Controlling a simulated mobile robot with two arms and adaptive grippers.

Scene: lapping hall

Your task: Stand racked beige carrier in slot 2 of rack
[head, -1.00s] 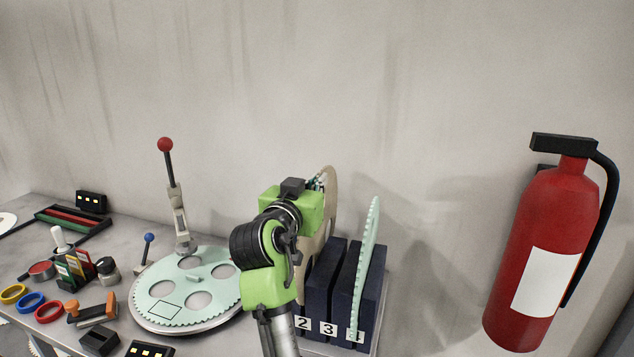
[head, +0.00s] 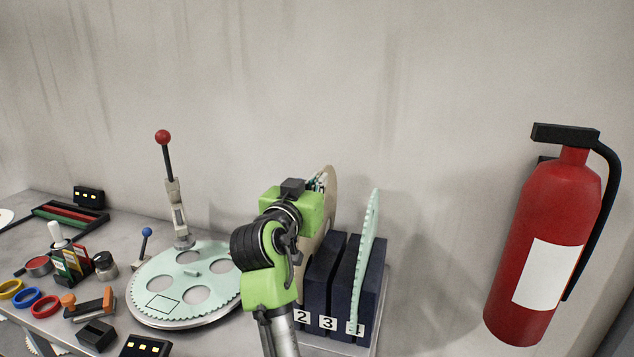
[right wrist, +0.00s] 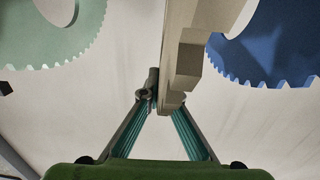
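The beige carrier (head: 329,205) stands upright, seen nearly edge-on, behind my right gripper (head: 316,184) in the head view. The right wrist view shows its beige edge (right wrist: 184,60) between the converging fingers (right wrist: 160,98), which are shut on it. The dark blue rack (head: 325,275) has slots labelled 2, 3 and 4. The carrier is at the rack's left side, near label 2 (head: 302,317). My arm hides its lower part, so I cannot tell whether it sits in a slot. My left gripper is out of view.
A pale green toothed carrier (head: 366,255) stands upright by label 4. A round plate with a pale green disc (head: 185,285) lies left of my arm. A blue toothed disc (right wrist: 268,45) shows in the right wrist view. A red fire extinguisher (head: 550,220) is at right.

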